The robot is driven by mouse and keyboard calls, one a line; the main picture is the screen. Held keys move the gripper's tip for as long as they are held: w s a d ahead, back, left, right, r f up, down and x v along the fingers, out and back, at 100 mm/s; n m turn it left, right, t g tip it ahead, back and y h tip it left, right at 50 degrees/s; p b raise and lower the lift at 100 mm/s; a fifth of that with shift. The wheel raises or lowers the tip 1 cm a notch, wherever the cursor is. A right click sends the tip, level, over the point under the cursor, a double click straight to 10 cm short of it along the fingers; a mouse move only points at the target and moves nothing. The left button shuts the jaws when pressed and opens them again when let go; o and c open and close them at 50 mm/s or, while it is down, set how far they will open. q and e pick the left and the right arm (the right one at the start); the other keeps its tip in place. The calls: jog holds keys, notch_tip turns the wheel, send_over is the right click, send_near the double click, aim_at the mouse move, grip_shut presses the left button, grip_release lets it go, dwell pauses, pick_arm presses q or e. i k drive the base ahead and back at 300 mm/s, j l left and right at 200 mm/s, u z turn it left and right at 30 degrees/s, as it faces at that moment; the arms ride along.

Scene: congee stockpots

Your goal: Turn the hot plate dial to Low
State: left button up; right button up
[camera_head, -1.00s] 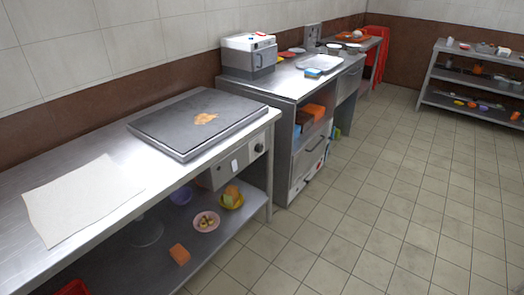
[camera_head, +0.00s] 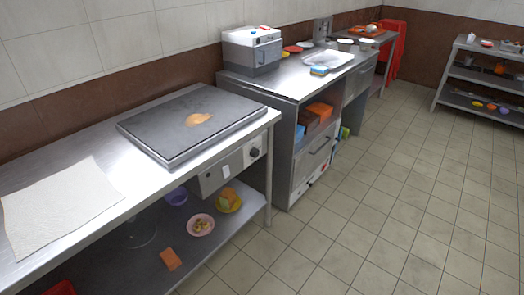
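The hot plate (camera_head: 165,135) is a dark flat slab set in the steel counter at centre left, with an orange-brown stain on its top. Its control panel (camera_head: 222,175) hangs below the counter's front edge. A round black dial (camera_head: 254,152) sits near the panel's right end. The dial's setting is too small to read. A white label or switch shows left of the dial. Neither of my grippers is in view.
A white cloth (camera_head: 60,205) lies on the counter (camera_head: 130,187). The lower shelf holds a pink bowl (camera_head: 200,225), a yellow bowl, a purple bowl and an orange block (camera_head: 171,259). A second counter with a white-topped appliance (camera_head: 252,50) stands behind. The tiled floor (camera_head: 370,200) at right is clear.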

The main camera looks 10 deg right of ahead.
aim_at(254, 153)
jog(key=i+l+u, duration=0.1)
jog(key=i+l, duration=0.15)
jog(key=l, duration=0.25)
jog(key=i+l+u, duration=0.1)
jog(key=l, duration=0.4)
jog(key=i+l+u, duration=0.1)
jog(key=i+l, duration=0.2)
jog(key=l, duration=0.2)
jog(key=i+l+u, duration=0.1)
jog(key=l, duration=0.45)
jog(key=i+l+u, duration=0.1)
jog(key=i+l, duration=0.15)
jog(key=l, duration=0.3)
jog(key=i+l+u, duration=0.1)
jog(key=l, duration=0.45)
jog(key=i+l+u, duration=0.1)
jog(key=l, duration=0.45)
jog(key=i+l+u, duration=0.1)
jog(key=l, duration=0.45)
